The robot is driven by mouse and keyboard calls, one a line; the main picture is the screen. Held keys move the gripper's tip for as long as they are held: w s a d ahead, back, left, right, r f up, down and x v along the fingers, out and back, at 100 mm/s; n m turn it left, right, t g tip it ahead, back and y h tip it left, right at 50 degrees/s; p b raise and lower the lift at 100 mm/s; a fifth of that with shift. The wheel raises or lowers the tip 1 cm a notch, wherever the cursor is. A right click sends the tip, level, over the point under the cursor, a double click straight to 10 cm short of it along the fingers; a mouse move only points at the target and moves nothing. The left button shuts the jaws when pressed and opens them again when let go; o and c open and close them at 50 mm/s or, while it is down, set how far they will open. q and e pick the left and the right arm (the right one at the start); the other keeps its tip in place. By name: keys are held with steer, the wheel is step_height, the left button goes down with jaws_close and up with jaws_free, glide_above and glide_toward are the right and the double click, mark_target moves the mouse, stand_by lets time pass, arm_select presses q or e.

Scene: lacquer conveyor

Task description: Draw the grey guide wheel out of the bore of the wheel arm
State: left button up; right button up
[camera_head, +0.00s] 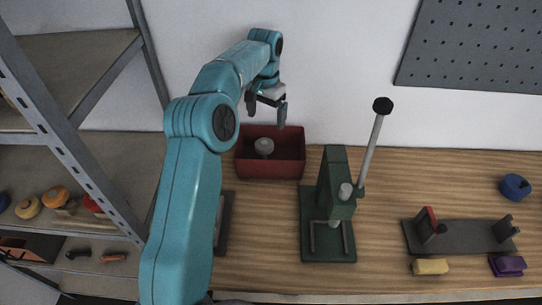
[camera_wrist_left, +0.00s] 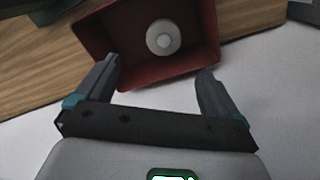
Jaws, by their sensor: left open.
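A round grey wheel (camera_head: 264,146) with a paler hub lies inside the red bin (camera_head: 270,172) at the back of the bench. In the left wrist view the wheel (camera_wrist_left: 163,37) is inside the bin (camera_wrist_left: 205,62), beyond my fingertips. My left gripper (camera_head: 266,108) is open and empty above the bin's back side, apart from the wheel. Its two spread fingers (camera_wrist_left: 158,70) show in the left wrist view. I cannot make out the wheel arm for certain; my left arm hides part of a dark fixture (camera_head: 227,224) on the bench. My right gripper is not in view.
A green press (camera_head: 337,185) with a long lever stands right of the bin. A dark grey fixture (camera_head: 460,238) stands further right, near yellow (camera_head: 430,266), purple (camera_head: 507,265) and blue (camera_head: 515,187) parts. Metal shelving (camera_head: 85,95) stands left. Bench between press and fixture is clear.

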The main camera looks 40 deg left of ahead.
arm_select(q)
step_height(320, 180, up, 12)
steer(key=p, duration=0.5)
steer(key=shift+f, duration=0.15)
